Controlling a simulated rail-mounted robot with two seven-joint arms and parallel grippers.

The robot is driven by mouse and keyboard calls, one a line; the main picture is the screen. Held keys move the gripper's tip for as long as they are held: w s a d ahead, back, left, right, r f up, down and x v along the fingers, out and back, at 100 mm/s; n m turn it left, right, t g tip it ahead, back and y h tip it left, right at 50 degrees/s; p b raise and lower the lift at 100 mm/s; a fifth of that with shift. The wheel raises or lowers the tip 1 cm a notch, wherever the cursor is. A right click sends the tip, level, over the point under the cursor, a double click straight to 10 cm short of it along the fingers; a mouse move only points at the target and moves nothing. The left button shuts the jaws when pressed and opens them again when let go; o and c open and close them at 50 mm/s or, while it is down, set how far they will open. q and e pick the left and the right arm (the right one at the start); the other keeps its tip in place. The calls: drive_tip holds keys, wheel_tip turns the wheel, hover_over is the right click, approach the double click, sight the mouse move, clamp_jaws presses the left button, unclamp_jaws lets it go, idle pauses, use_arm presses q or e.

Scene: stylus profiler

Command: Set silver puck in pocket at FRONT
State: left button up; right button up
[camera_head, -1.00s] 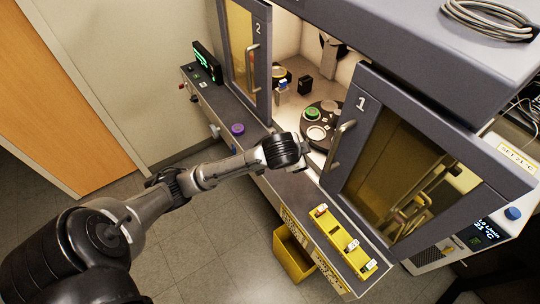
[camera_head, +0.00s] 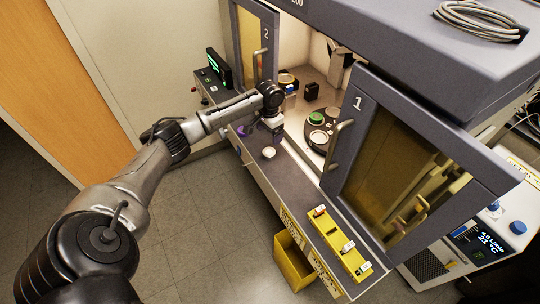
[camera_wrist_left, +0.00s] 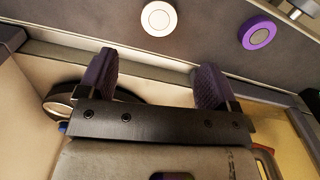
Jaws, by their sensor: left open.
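The silver puck (camera_head: 268,152) lies flat on the grey front ledge, clear of any gripper; it also shows in the left wrist view (camera_wrist_left: 158,18). My left gripper (camera_head: 273,122) is over the ledge near the cabinet opening, behind the silver puck. In the left wrist view its fingers (camera_wrist_left: 152,72) are apart with nothing between them. The dark round plate (camera_head: 331,131) sits inside the cabinet, with a green puck (camera_head: 316,118) on it. A pale round spot (camera_head: 318,137) is on the plate's near side. I cannot read a FRONT label. My right gripper is not in view.
A purple puck (camera_head: 243,131) is on the ledge, close to my left gripper. Door 1 (camera_head: 395,165) stands at the right of the opening, door 2 (camera_head: 256,50) at the left. A yellow rack (camera_head: 340,243) is on the ledge's right end; a yellow bin (camera_head: 293,262) is below.

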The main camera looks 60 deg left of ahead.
use_arm(q)
hover_over(269, 151)
wheel_tip(269, 151, down, 5)
drive_tip(key=shift+d+r, duration=0.1)
drive_tip(key=shift+d, duration=0.05)
drive_tip(key=shift+f+b, duration=0.3)
drive_tip(key=shift+f, duration=0.3)
wheel_tip(269, 151, down, 4)
drive_tip(key=shift+f+b, duration=0.1)
drive_tip(key=shift+b, duration=0.25)
drive_tip(key=c, duration=1.1)
drive_tip(key=shift+o, duration=0.2)
